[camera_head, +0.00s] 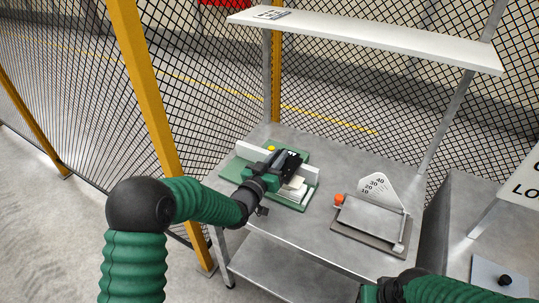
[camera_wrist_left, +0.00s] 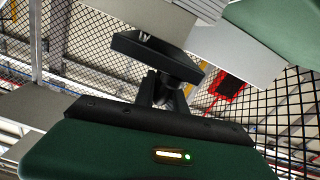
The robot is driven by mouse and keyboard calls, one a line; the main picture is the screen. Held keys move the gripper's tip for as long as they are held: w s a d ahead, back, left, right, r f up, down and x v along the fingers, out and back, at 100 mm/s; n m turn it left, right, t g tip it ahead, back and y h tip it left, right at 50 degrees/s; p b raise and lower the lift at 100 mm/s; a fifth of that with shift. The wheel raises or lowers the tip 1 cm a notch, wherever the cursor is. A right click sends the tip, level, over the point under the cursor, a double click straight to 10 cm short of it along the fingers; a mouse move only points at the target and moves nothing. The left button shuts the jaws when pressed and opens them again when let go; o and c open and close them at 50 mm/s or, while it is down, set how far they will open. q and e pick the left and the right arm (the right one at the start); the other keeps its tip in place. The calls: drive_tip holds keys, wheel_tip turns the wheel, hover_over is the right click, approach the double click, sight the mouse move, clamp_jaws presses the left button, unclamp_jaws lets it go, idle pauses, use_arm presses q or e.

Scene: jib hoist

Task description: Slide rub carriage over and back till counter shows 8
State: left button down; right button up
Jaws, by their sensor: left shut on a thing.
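In the left wrist view my fingers (camera_wrist_left: 167,92) close around a dark part under a black block. My right arm (camera_head: 450,288) enters at the bottom right; its gripper is mostly cut off by the frame edge.
A grey plate device (camera_head: 372,225) with a red knob and a 10-20-30-40 scale stands right of the tester. A white shelf (camera_head: 370,38) hangs above the bench. Mesh fence and a yellow post (camera_head: 150,90) stand left and behind. Bare bench lies between the devices.

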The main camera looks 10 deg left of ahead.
use_arm(q)
drive_tip(key=shift+s+d+f, duration=0.1)
drive_tip(key=shift+d+f, duration=0.05)
drive_tip(key=shift+d, duration=0.05)
drive_tip(key=c, duration=1.6)
unclamp_jaws()
drive_tip(key=shift+o, duration=0.7)
drive_tip(key=shift+d, duration=0.2)
drive_tip(key=shift+s+a, duration=0.2)
drive_tip(key=v, duration=1.6)
drive_tip(key=shift+s, duration=0.2)
